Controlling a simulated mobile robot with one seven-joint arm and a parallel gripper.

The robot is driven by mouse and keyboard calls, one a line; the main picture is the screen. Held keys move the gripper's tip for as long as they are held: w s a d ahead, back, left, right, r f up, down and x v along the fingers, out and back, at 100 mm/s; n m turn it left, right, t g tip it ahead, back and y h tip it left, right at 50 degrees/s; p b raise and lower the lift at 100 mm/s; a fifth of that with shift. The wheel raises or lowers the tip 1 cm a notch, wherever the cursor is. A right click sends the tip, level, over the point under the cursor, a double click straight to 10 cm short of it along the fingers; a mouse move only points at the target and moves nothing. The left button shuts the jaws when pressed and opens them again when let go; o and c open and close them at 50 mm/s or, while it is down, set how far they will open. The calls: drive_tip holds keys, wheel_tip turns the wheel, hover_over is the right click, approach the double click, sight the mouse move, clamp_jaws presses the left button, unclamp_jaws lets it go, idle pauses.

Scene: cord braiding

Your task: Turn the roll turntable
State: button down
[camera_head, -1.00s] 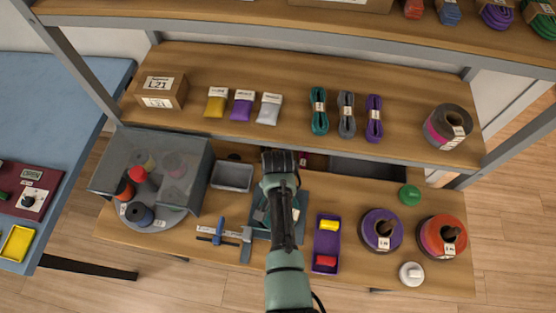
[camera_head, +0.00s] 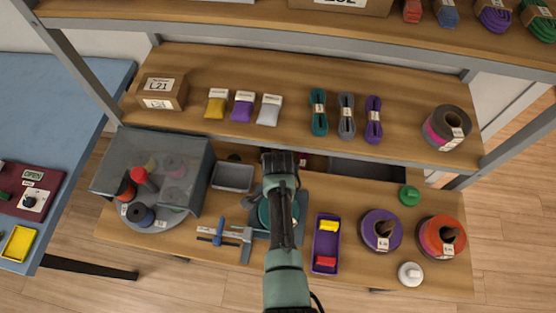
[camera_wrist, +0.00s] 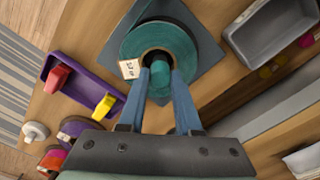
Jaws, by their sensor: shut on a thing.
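A teal roll (camera_wrist: 131,45) with a cream label lies on a square grey-blue plate (camera_wrist: 212,52) in the wrist view. My gripper (camera_wrist: 168,80) reaches to the roll's centre, its two blue fingers close on either side of a teal upright piece in the middle; the exact contact is hidden. In the head view the roll (camera_head: 264,213) is partly covered by my arm. The grey round turntable (camera_head: 180,217) stands at the left, partly under a see-through grey cover (camera_head: 108,165). It carries several rolls, among them a blue one (camera_head: 139,214) and an orange one.
A blue-and-grey clamp tool (camera_head: 222,234) and an empty grey tray (camera_head: 233,177) lie between turntable and plate. A purple tray (camera_head: 326,255) with yellow and red pieces is right of my arm. Purple (camera_head: 381,228) and red (camera_head: 440,236) rolls stand further right. A shelf (camera_head: 210,65) overhangs the back.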

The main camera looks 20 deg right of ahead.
drive_tip(key=shift+w+r+m, duration=0.1)
drive_tip(key=shift+m, duration=2.5)
drive_tip(key=shift+m+p, duration=0.3)
drive_tip(key=shift+m, duration=0.3)
drive_tip(key=c, duration=0.6)
unclamp_jaws()
wheel_tip(320, 180, up, 13)
drive_tip(key=shift+b, duration=0.4)
